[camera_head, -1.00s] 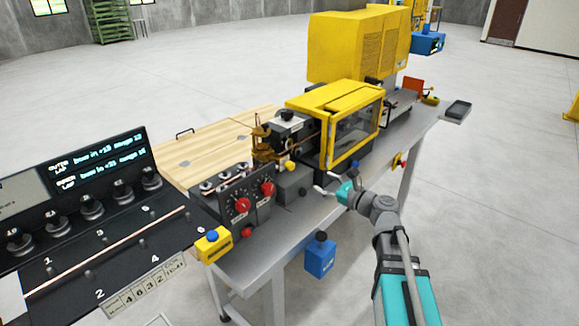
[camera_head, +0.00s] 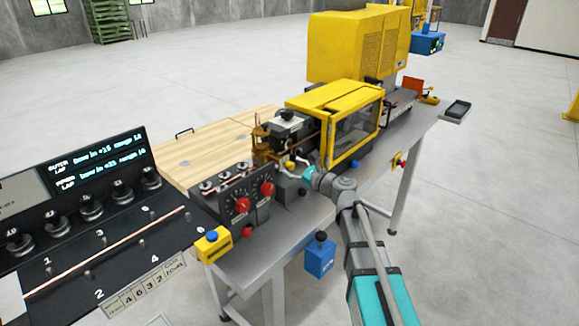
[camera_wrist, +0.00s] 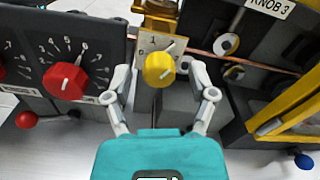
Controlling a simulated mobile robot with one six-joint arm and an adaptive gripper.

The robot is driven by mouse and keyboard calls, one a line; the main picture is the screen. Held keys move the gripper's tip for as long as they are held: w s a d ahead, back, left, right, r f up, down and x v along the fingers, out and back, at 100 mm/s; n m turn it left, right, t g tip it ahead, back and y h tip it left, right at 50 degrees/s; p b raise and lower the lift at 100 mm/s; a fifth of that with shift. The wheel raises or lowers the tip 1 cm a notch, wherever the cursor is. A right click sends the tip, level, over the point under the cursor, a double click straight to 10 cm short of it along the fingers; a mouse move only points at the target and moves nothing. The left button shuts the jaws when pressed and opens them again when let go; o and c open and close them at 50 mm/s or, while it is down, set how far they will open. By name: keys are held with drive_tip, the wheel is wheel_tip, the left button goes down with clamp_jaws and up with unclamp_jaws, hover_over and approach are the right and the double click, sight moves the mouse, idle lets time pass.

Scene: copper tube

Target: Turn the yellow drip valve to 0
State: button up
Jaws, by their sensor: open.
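The yellow drip valve (camera_wrist: 158,69) is a round yellow knob with a pale pointer line, in front of a small brass-coloured plate. My gripper (camera_wrist: 159,82) is open, with one finger on each side of the yellow knob. The fingers look apart from the knob. In the head view my gripper (camera_head: 302,170) is right beside the knob and partly hides the grey block below it.
A panel with red knobs (camera_wrist: 65,80) and number dials stands close on the left. A copper tube (camera_wrist: 245,60) runs to the right behind the knob. A yellow-framed guard (camera_head: 355,125) stands close on the right. A blue box (camera_head: 320,258) hangs at the bench front.

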drive_tip(key=shift+w+a, duration=0.4)
drive_tip(key=shift+a, duration=0.1)
clamp_jaws()
drive_tip(key=shift+a, duration=0.15)
